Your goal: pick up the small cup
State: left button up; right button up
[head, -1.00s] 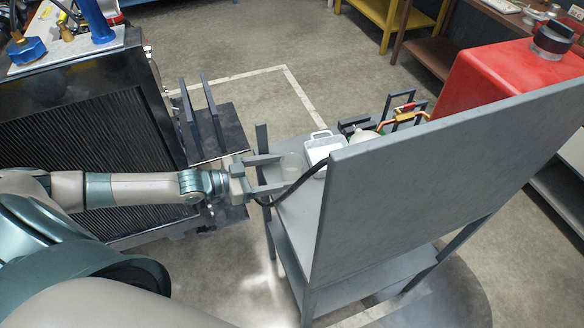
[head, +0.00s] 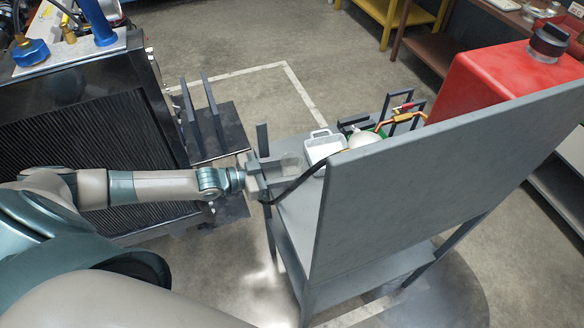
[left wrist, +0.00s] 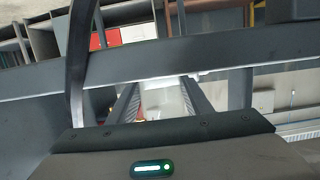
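The small cup (head: 291,161) looks clear or pale and stands on the top of the grey cart (head: 290,212), at its left end. My left gripper (head: 282,167) reaches in from the left, level with the cup, its fingers spread on either side of it. In the left wrist view the pale cup (left wrist: 163,104) lies between the two fingers (left wrist: 160,92). I cannot tell whether either finger touches it. A dark bar crosses that view and hides part of the scene. My right gripper is not in view.
A white container (head: 322,148) stands just right of the cup. A rounded pale item (head: 364,140) and a red canister (head: 496,85) are farther along. The cart's tall grey panel (head: 430,165) rises in front. A dark curved strap (head: 309,174) runs beside the gripper. A radiator (head: 85,150) stands left.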

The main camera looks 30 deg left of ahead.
pick_arm(q)
jog(key=shift+c, duration=1)
jog(key=shift+r, duration=0.1)
